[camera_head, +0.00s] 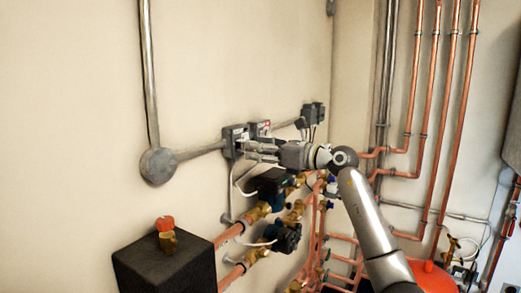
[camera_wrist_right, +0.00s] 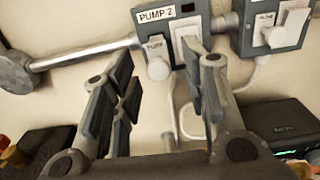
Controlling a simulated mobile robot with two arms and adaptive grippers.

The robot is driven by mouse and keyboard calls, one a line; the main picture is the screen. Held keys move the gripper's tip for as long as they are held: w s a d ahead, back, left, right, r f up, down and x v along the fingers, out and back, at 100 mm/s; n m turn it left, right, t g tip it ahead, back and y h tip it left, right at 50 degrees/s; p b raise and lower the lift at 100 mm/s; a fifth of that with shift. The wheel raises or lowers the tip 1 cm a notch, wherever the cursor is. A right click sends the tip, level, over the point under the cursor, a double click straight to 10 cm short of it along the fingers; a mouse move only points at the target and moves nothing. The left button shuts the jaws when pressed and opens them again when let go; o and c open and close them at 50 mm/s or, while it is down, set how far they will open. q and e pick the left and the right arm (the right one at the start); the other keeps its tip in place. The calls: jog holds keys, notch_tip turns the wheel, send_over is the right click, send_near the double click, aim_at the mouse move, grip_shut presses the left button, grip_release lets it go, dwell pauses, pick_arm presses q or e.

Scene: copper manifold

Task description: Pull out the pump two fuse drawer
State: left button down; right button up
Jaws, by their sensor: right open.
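The pump two box (camera_wrist_right: 175,22) is a grey wall unit with a "PUMP 2" label, at the top of the right wrist view. Its fuse drawer (camera_wrist_right: 157,67), a small white block, sticks out from the front on the left side. My right gripper (camera_wrist_right: 160,82) is open; its fingers lie to either side of the drawer in this view, with the drawer between them. I see no contact with it. In the head view my right gripper (camera_head: 247,148) reaches left to the box (camera_head: 229,134), and the drawer cannot be made out. My left gripper is not in view.
A similar grey box (camera_wrist_right: 275,33) is mounted to the right. A grey conduit (camera_wrist_right: 85,53) runs left to a round junction box (camera_head: 157,166). Below are dark pumps (camera_head: 272,182), cables and copper pipes (camera_head: 228,235). The wall at upper left is mostly bare.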

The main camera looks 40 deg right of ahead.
jog(key=v, duration=1.2)
jog(key=shift+d, duration=0.1)
dwell(0.4)
